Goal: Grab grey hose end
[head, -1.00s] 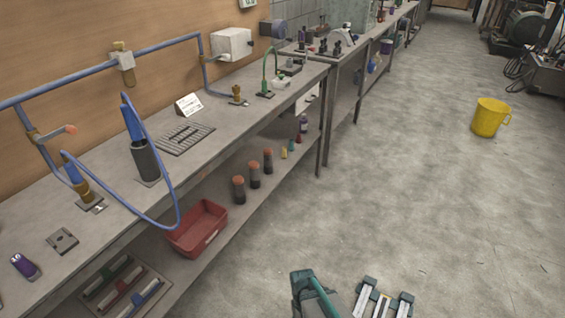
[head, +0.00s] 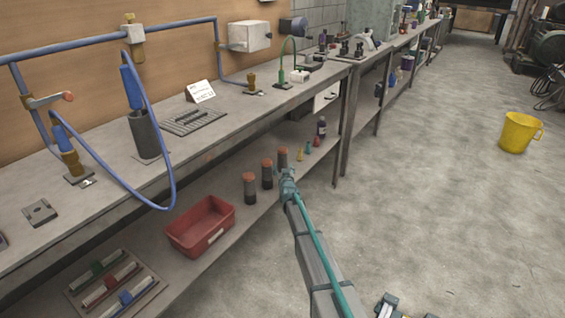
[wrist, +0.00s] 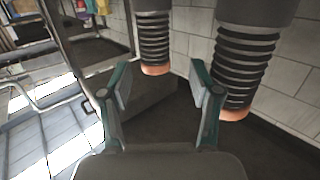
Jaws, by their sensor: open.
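Dark grey ribbed hose pieces with orange ends stand upright on the lower shelf: left (head: 249,189), middle (head: 267,174) and right (head: 283,157). I cannot tell which one the task names. Two of them show in the wrist view: one ahead (wrist: 154,42) and a larger, nearer one at the right (wrist: 245,60), orange ends downward in the picture. My gripper (head: 288,180) is at the shelf's front edge, near the right piece. In the wrist view its fingers (wrist: 160,72) are spread and empty, with a gap visible between them.
A red bin (head: 201,226) and a tray of coloured-ended rods (head: 117,285) are on the lower shelf. Small bottles (head: 308,148) stand right of the hose pieces. A bench leg (head: 344,130) rises nearby. The floor (head: 430,220) at the right is mostly clear.

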